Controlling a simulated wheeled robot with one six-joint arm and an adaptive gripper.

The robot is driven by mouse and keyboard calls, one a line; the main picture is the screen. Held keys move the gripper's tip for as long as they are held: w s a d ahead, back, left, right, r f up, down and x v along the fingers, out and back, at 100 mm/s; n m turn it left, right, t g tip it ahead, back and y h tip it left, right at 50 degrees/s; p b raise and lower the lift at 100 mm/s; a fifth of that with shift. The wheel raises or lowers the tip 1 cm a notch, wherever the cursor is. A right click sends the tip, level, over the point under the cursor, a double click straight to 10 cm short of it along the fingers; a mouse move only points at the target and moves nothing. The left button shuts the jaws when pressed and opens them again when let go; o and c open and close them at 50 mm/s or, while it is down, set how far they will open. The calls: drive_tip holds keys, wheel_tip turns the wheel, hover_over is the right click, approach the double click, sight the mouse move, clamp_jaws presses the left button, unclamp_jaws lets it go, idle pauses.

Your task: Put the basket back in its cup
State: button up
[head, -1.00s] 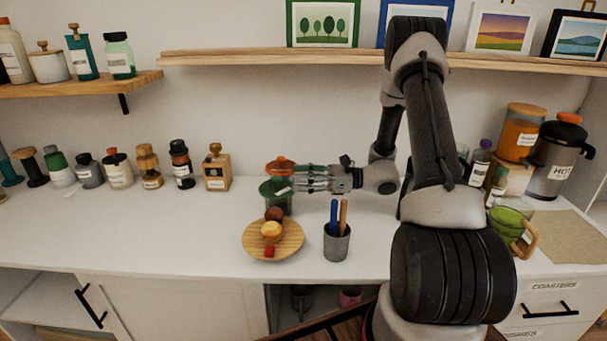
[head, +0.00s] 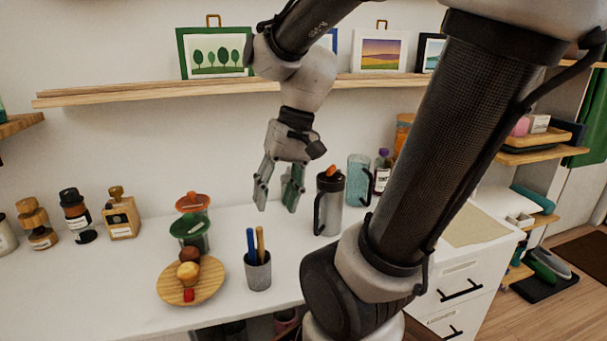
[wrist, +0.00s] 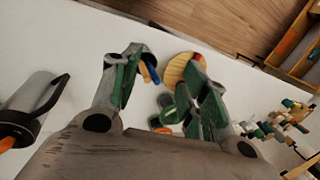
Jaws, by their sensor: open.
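My gripper (head: 277,196) is open and empty, pointing down above the counter. It is right of and above a green vessel (head: 191,240) and an orange-topped green vessel (head: 193,203) just behind it. Both also show between my fingers in the wrist view, as green (wrist: 167,108) and orange (wrist: 163,130) shapes partly hidden by the right finger. I cannot tell which piece is the basket or which is its cup, nor whether the two touch.
A wooden plate (head: 206,290) with small round foods and a grey pen cup (head: 258,275) stand in front. A grey jug (head: 329,215) and a blue pitcher (head: 358,180) stand right of my gripper. A wooden shelf (head: 130,93) runs above. Several bottles line the left back.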

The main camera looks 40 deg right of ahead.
drive_tip(key=s+d+r+n+t+h, duration=0.2)
drive_tip(key=d+r+n+t+h, duration=0.1)
drive_tip(key=d, duration=0.1)
drive_tip(key=shift+s+d+r+n+t, duration=0.2)
drive_tip(key=shift+d+r+n+t, duration=0.1)
drive_tip(key=shift+d+r, duration=0.1)
idle(1.0)
